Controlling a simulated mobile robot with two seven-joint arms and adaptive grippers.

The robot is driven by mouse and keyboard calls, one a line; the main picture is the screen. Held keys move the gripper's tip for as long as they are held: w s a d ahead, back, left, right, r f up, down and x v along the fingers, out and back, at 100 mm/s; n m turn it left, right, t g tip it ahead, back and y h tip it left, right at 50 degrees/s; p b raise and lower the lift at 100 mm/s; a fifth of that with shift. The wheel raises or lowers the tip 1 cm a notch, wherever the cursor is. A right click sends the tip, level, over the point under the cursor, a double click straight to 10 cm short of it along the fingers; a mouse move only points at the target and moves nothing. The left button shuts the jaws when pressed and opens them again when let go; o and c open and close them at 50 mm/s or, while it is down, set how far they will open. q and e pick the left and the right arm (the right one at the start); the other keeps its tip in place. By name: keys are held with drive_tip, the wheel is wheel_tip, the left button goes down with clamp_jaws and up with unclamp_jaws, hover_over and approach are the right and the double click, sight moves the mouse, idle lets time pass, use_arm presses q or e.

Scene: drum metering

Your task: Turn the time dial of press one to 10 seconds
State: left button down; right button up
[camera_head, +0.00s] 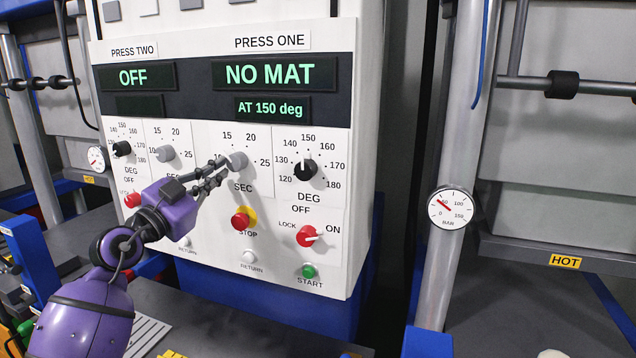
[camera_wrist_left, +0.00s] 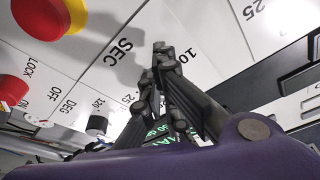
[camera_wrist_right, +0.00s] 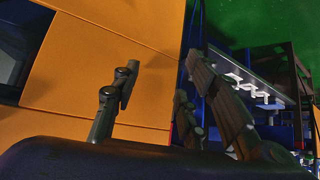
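The time dial of press one (camera_head: 237,160) is a grey knob on the white panel, above the SEC label. Labels 15, 20 and 25 show around it; the 10 label (camera_wrist_left: 191,58) shows in the left wrist view. My left gripper (camera_head: 222,168) has its fingertips at the left side of this knob, close to or touching it. In the left wrist view the fingertips (camera_wrist_left: 163,55) converge, and the knob is hidden behind them. I cannot tell whether they grip it. The dial's pointer is not readable. My right gripper (camera_wrist_right: 155,90) is open and empty, away from the panel.
The press one display (camera_head: 268,74) reads NO MAT, AT 150 deg. A black temperature dial (camera_head: 305,169) is right of the time dial. A red stop button (camera_head: 241,220) on yellow, a red lock switch (camera_head: 308,236) and a green start button (camera_head: 308,271) sit below.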

use_arm(q)
drive_tip(key=shift+d, duration=0.1)
use_arm(e)
drive_tip(key=shift+r, duration=0.15)
use_arm(q)
drive_tip(key=shift+r, duration=0.1)
use_arm(e)
drive_tip(key=shift+s+d, duration=0.2)
drive_tip(key=shift+s, duration=0.2)
use_arm(q)
drive_tip(key=shift+s+d+p, duration=0.15)
drive_tip(key=shift+d+p, duration=0.1)
drive_tip(key=shift+p, duration=0.55)
use_arm(e)
drive_tip(key=shift+w+a+r, duration=0.5)
drive_tip(key=shift+w+r, duration=0.15)
drive_tip(key=shift+w, duration=0.15)
use_arm(q)
drive_tip(key=shift+d+f+p, duration=0.15)
drive_tip(key=shift+f+p, duration=0.05)
drive_tip(key=shift+p, duration=0.1)
use_arm(e)
drive_tip(key=shift+s+a, duration=0.1)
use_arm(q)
drive_tip(key=shift+s, duration=0.1)
use_arm(e)
drive_tip(key=shift+r, duration=0.15)
